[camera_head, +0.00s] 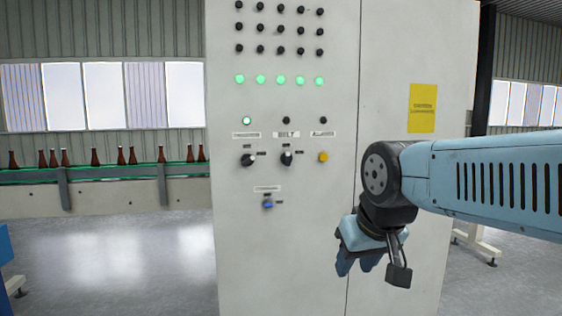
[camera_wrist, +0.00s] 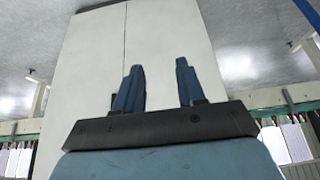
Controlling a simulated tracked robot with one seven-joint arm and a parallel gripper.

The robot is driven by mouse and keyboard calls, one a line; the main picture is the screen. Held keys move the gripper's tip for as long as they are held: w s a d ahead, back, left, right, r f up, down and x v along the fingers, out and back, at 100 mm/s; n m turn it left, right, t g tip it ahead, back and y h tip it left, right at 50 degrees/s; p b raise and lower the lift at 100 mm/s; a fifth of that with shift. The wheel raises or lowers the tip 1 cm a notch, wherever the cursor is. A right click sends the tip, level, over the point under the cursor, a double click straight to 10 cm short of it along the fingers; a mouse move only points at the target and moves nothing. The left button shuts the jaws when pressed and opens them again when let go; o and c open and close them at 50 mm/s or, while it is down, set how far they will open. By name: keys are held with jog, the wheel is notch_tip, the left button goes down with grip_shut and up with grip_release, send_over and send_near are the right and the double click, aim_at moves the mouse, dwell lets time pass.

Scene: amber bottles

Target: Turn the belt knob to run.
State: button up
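The belt knob (camera_head: 287,158) is a black rotary knob with a pale pointer, under the BELT label (camera_head: 287,135) on the grey cabinet (camera_head: 300,230). Its pointer looks tilted a little right of upright; the position words beside it are too small to read. My gripper (camera_head: 357,268) is in front of the cabinet, below and to the right of the knob, apart from it. In the wrist view my gripper's two blue fingers (camera_wrist: 158,85) stand apart with nothing between them. The wrist view shows the cabinet (camera_wrist: 165,40) but not the knob clearly.
A similar black knob (camera_head: 248,160) is left of the belt knob, a yellow button (camera_head: 323,157) right, and a blue switch (camera_head: 268,204) below. Green lamps (camera_head: 279,79) are lit above. Amber bottles (camera_head: 121,156) stand on a conveyor (camera_head: 110,170) at left.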

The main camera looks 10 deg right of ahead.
jog(key=t, duration=1.7)
send_near(288, 158)
jog(key=x, duration=0.8)
jog(key=shift+w+d+r, duration=0.1)
jog(key=shift+w+r, duration=0.05)
jog(key=shift+w, duration=0.1)
